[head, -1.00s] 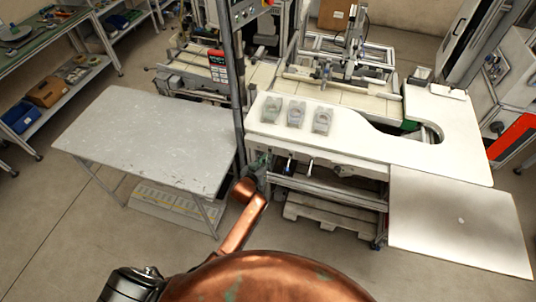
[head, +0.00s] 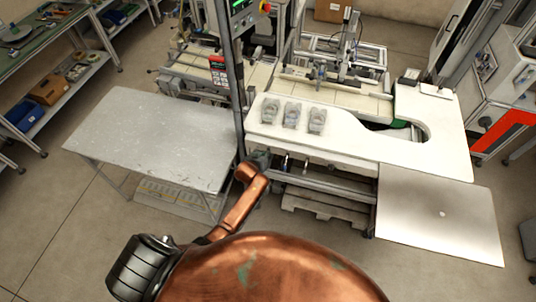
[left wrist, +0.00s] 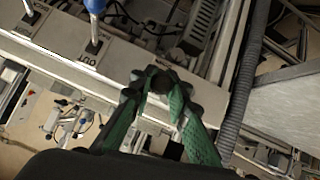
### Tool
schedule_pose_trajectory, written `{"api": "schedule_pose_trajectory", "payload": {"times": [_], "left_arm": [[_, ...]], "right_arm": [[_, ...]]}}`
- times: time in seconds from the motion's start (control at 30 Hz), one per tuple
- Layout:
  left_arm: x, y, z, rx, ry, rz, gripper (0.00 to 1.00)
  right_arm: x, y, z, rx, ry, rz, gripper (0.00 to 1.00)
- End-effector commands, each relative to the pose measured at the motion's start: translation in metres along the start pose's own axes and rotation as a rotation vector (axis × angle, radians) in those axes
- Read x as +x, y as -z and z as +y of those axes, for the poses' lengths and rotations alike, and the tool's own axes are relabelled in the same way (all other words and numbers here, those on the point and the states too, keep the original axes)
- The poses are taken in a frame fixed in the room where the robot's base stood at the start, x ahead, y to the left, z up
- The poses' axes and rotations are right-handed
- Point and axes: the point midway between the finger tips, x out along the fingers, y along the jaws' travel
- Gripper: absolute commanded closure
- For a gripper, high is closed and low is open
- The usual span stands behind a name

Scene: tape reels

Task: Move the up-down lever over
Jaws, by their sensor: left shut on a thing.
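My left gripper (left wrist: 165,82) has green-padded fingers, closed together at the tips on a small dark thing at the front rail of the machine. This is probably the up-down lever's knob, but the fingertips hide most of it. In the head view the left gripper (head: 260,160) is small and dark at the left end of the machine's front edge. A blue-handled lever (left wrist: 94,8) stands apart from the fingers, by a label reading OUT. Another lever (left wrist: 30,12) is near the top left corner. My right gripper is not in view.
A white worktop (head: 350,145) with several small grey parts lies behind the left gripper. A grey table (head: 150,140) stands to the left, beside a vertical post (head: 238,100). A flat panel (head: 440,215) sits at the front right.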

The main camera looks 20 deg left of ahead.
Motion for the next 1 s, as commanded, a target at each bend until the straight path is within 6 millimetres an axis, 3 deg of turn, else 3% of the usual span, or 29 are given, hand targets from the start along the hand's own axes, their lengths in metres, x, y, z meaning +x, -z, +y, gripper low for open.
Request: {"api": "schedule_pose_trajectory", "payload": {"times": [0.3, 0.33, 0.6, 1.0], "left_arm": [[0.0001, -0.0040, -0.0005, -0.002, 0.002, -0.008, 1.00], [0.0001, -0.0039, -0.0005, -0.002, 0.002, -0.008, 0.85], [0.0000, -0.0013, -0.0001, -0.001, 0.001, -0.003, 0.67], [-0.0078, -0.0004, -0.0002, -0.001, 0.000, 0.000, 0.67]], "right_arm": [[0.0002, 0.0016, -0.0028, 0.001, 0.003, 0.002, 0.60], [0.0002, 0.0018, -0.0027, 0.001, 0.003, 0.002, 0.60], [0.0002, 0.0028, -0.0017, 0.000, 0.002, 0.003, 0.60], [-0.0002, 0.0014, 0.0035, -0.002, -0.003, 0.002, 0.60]]}}
